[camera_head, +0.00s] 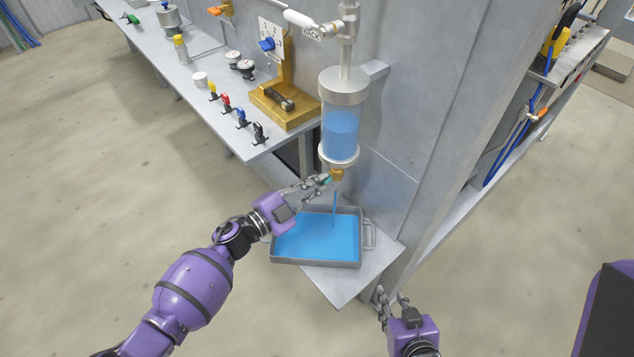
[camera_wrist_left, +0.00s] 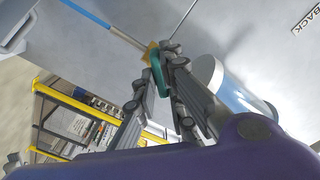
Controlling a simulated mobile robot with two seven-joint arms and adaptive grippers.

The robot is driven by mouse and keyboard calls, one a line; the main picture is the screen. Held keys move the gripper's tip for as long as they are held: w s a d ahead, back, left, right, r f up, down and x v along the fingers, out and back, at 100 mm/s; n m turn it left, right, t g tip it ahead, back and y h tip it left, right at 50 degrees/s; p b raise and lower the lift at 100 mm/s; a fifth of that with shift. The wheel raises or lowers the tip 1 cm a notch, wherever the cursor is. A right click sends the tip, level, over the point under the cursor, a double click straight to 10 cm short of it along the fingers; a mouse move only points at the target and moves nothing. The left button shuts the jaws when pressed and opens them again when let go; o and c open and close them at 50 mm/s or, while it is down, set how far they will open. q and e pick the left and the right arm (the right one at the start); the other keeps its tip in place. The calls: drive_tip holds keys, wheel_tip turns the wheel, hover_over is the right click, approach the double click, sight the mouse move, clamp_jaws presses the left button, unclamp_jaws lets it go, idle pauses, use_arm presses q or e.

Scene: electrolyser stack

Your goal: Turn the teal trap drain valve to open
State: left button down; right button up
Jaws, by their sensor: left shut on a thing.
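The trap (camera_head: 341,130) is a clear cylinder with grey end caps, partly filled with blue liquid. Under it sits a brass valve body (camera_head: 337,174) with a teal handle (camera_head: 328,180). My left gripper (camera_head: 323,182) is shut on this handle. In the left wrist view the teal handle (camera_wrist_left: 158,72) lies between the fingers, beside the brass body (camera_wrist_left: 150,53). A thin blue stream (camera_head: 335,205) runs from the valve down into a grey tray (camera_head: 316,263) holding blue liquid. My right gripper (camera_head: 393,298) is open and empty, low in front of the shelf.
The tray stands on a grey shelf (camera_head: 345,285) against the wall. A bench (camera_head: 220,110) to the left carries small coloured valves, gauges and a brass block (camera_head: 285,112). A white-handled lever (camera_head: 305,22) is above the trap. The floor at left is clear.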

use_arm(q)
drive_tip(key=n, duration=0.4)
drive_tip(key=shift+n, duration=0.3)
drive_tip(key=n, duration=0.4)
drive_tip(key=c, duration=1.7)
unclamp_jaws()
